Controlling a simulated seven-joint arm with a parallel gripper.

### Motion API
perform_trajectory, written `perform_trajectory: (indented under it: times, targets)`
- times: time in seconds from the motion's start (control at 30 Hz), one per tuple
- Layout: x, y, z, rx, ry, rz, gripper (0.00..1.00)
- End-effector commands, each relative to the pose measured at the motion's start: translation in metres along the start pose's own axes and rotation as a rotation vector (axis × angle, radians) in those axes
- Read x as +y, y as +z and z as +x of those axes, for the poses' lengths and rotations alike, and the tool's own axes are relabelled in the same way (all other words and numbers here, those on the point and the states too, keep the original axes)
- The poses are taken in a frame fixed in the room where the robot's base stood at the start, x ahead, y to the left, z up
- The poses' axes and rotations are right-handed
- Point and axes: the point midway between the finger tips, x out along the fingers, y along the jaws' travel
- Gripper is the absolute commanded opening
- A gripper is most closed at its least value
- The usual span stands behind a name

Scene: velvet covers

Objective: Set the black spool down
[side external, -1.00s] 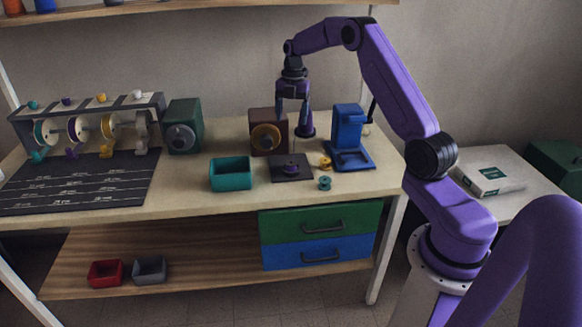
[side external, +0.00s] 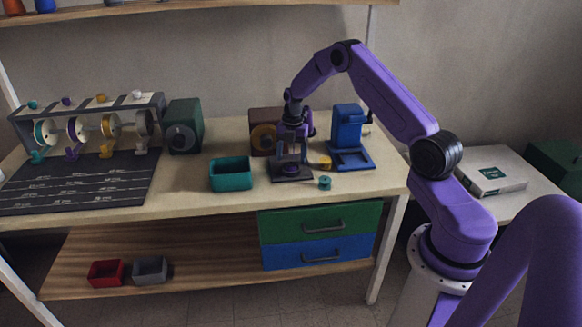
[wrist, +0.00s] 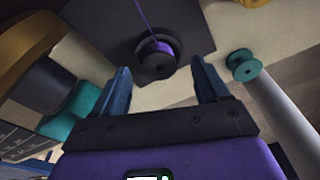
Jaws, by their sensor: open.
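The black spool (side external: 290,169) with some purple on it stands on a dark square plate (side external: 276,178) on the bench. In the wrist view the black spool (wrist: 157,66) is ahead, between the fingertips in the picture, and a purple strand runs up from it. My gripper (side external: 291,161) is pointed down over the plate with its fingers on either side of the spool. It is open, and in the wrist view gaps show between the spool and both fingers (wrist: 161,75). Contact with the spool's far side cannot be seen.
A teal spool (side external: 325,184) and a yellow spool (side external: 325,162) stand right of the plate. A blue stand (side external: 348,158) is at the right, a brown box (side external: 262,117) with a yellow disc behind, a teal tray (side external: 231,176) at the left. Bench between tray and plate is clear.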

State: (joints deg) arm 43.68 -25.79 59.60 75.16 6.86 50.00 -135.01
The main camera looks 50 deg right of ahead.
Motion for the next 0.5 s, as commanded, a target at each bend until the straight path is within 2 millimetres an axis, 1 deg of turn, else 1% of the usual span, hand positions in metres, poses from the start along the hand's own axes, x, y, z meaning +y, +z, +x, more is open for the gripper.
perform_trajectory:
  times: [0.03, 0.13, 0.23, 0.43, 0.47, 0.5]
  targets:
    - [0.0, -0.001, 0.007, 0.002, -0.001, -0.001, 0.74]
    - [0.001, 0.0, 0.016, 0.001, 0.001, -0.001, 0.74]
    - [0.001, 0.0, 0.019, 0.0, 0.002, -0.001, 0.74]
    - [0.001, 0.0, 0.019, 0.0, 0.002, -0.001, 0.74]
    - [0.001, 0.0, 0.019, 0.0, 0.002, -0.001, 0.65]
    - [0.001, 0.0, 0.019, 0.0, 0.002, -0.001, 0.52]
